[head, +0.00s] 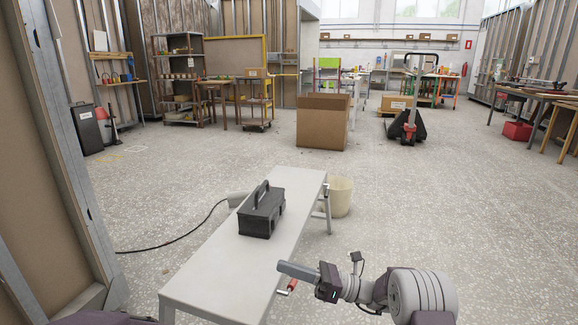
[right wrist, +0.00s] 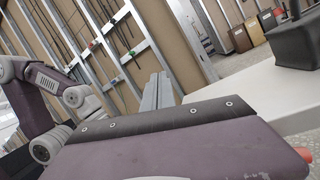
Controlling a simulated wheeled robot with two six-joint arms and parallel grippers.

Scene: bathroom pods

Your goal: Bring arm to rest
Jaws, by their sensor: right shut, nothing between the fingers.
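My right gripper (head: 284,268) reaches in from the lower right in the head view. Its grey fingers are shut with nothing between them, above the right edge of the grey bench (head: 190,276). In the right wrist view the fingers (right wrist: 158,90) show as a grey shape beyond the purple gripper body. My left gripper is not in view; only a purple part of mine shows at the bottom left of the head view.
A black toolbox (head: 262,210) stands on the bench. A red-handled item (head: 290,287) is at the bench edge just below my right gripper. A cream bucket (head: 341,195) stands beside the bench. A cardboard box (head: 322,122) sits farther off.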

